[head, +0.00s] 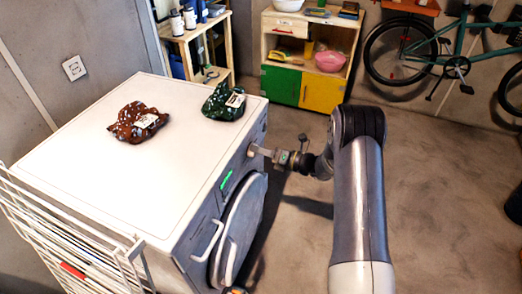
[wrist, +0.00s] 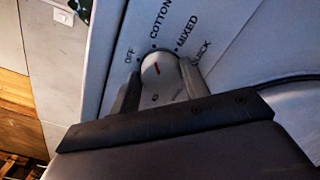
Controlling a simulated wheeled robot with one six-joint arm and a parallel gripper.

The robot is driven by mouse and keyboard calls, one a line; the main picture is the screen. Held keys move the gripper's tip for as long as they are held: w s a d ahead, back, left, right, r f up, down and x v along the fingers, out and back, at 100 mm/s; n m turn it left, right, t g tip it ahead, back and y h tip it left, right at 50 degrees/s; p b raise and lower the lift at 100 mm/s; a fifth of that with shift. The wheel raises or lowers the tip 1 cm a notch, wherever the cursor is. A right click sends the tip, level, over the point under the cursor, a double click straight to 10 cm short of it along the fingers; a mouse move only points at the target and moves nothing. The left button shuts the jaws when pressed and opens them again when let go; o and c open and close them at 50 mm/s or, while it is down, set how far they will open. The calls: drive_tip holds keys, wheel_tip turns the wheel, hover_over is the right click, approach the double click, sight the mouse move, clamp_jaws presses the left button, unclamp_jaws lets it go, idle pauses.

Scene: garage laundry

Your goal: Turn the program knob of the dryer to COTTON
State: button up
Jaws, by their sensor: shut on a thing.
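The dryer (head: 165,180) is a white box with its front facing right in the head view. Its program knob (wrist: 157,65) is round and pale with a short slanted red mark; which label the mark points at is hard to tell. Around it I read OFF, COTTON (wrist: 160,22), MIXED and a partly hidden QUICK. My gripper (wrist: 160,78) is shut on the knob, one finger on each side. In the head view my gripper (head: 262,152) reaches the upper front panel, and the knob is mostly hidden there.
The round dryer door (head: 238,228) is below my gripper. A drying rack (head: 70,245) stands at the left.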

idle(0.3)
drive_tip(key=o, duration=0.9)
drive_tip(key=shift+o, duration=0.2)
drive_tip(key=shift+d, duration=0.1)
drive_tip(key=v, duration=1)
drive_tip(key=shift+d, duration=0.3)
drive_tip(key=shift+s, duration=0.1)
drive_tip(key=x, duration=1)
drive_tip(key=shift+a, duration=0.35)
